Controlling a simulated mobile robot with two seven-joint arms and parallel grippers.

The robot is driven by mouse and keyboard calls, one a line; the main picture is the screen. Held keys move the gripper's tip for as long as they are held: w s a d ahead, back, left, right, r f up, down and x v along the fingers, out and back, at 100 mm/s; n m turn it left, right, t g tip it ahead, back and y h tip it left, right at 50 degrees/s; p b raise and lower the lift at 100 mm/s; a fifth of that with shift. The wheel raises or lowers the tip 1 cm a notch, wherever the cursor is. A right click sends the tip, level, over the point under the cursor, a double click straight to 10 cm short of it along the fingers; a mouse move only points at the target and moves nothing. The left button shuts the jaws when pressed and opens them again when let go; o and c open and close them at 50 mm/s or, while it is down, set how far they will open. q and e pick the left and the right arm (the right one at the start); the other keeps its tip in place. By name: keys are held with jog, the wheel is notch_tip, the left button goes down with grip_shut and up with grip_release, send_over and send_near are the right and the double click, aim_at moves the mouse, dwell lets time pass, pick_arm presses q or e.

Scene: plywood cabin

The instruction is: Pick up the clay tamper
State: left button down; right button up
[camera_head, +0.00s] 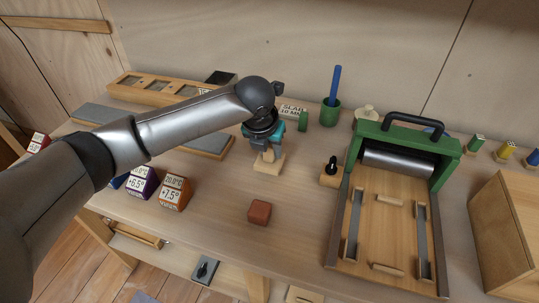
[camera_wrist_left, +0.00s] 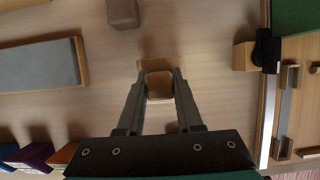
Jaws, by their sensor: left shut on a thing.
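The clay tamper (camera_head: 268,164) appears to be the pale wooden piece with a flat, block-like base under my left gripper (camera_head: 267,150). In the left wrist view, the fingers of my left gripper (camera_wrist_left: 160,76) are closed on the wooden tamper (camera_wrist_left: 159,90), which shows between them. The gripper points down, and its arm hides part of the bench behind. I cannot tell whether the tamper's base touches the bench. My right gripper is in neither view.
A green slab roller (camera_head: 386,205) stands to the right. A wooden block with a black knob (camera_head: 329,175) is just left of it. A reddish block (camera_head: 259,212) lies in front. Marked blocks (camera_head: 174,193) stand at left. A green cup (camera_head: 330,112) is behind.

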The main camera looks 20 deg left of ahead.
pick_arm(q)
notch_tip(320, 180, up, 10)
jog(key=shift+f+p, duration=0.1)
jog(key=shift+p, duration=1.15)
notch_tip(320, 180, up, 6)
jog(key=p, duration=0.1)
jog(key=shift+r, duration=0.25)
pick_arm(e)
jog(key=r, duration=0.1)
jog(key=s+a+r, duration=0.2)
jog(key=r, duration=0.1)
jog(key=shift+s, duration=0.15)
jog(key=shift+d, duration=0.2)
